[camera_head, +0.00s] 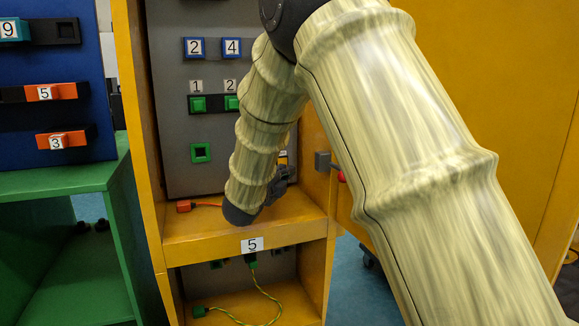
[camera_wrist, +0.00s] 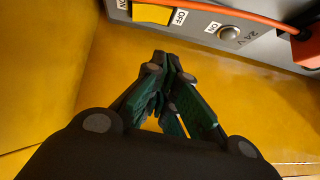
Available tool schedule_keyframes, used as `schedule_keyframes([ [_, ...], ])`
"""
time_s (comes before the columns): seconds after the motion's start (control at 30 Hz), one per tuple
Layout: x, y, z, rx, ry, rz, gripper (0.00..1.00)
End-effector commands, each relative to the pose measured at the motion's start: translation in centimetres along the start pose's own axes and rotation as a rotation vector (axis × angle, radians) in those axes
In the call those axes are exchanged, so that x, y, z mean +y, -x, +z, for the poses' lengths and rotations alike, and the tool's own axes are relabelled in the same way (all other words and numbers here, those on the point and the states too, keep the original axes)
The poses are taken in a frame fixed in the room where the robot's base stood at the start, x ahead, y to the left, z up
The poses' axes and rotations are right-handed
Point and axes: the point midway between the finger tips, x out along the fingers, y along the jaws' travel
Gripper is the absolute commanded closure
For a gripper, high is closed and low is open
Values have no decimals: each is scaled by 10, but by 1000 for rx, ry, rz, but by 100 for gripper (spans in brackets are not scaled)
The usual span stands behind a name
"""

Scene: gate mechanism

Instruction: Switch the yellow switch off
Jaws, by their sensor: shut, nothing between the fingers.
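The yellow switch (camera_wrist: 152,13) shows at the top of the wrist view, set in a grey panel and cut by the frame's upper edge. A label at its left is partly cut off, and an OFF label (camera_wrist: 180,17) is at its right. I cannot tell which way the switch is tipped. In the head view my arm mostly hides the switch area. My gripper (camera_wrist: 168,62) is shut and empty, its fingertips below the switch in the wrist view and apart from it. In the head view the gripper (camera_head: 278,182) is partly hidden by my arm, inside the yellow cabinet.
An orange cable (camera_wrist: 220,10) crosses the panel's top near a round button (camera_wrist: 229,33) and an orange plug (camera_wrist: 306,48). The yellow cabinet (camera_head: 148,140) has side walls and a shelf (camera_head: 215,240) close to my gripper. Green switches (camera_head: 197,104) sit higher on its grey panel.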

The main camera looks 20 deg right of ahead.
Motion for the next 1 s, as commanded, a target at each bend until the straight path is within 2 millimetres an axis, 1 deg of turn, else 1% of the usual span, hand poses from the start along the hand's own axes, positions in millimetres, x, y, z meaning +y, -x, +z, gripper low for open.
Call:
schedule_keyframes([
  [0.03,-6,9,0,-1,0,0,100],
  [0.2,-9,36,0,0,0,-1,100],
  [0.3,-10,48,1,-1,0,0,100],
  [0.4,-10,55,0,1,0,-1,100],
  [0.57,-10,60,0,1,-1,-1,100],
  [1.0,-10,60,0,1,-1,-1,100],
])
